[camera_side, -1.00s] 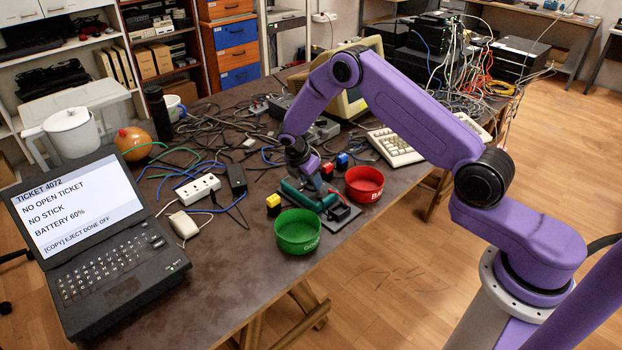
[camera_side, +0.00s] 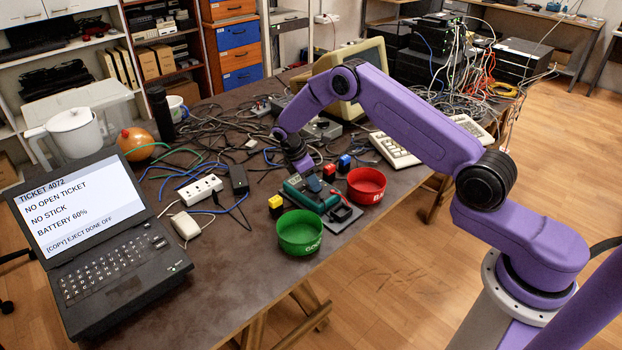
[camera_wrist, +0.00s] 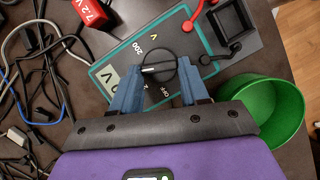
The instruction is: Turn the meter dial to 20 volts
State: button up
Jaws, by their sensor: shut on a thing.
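A white line on the dial lies nearly level across that view. Marks "200", "V" and "OFF" show around the dial. No "20" mark is readable; the left finger hides part of the face. I cannot tell the exact setting.
A green bowl (camera_side: 299,236) stands before the meter and a red bowl (camera_side: 366,187) to its right. Red (camera_side: 329,172), blue (camera_side: 344,162) and yellow (camera_side: 276,203) blocks stand close by. Red and black leads plug into the meter. Cables and a laptop (camera_side: 105,240) are at left.

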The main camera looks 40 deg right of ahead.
jog(key=o, duration=1.1)
jog(key=shift+c, duration=0.2)
jog(key=v, duration=1.7)
jog(key=shift+r, duration=0.2)
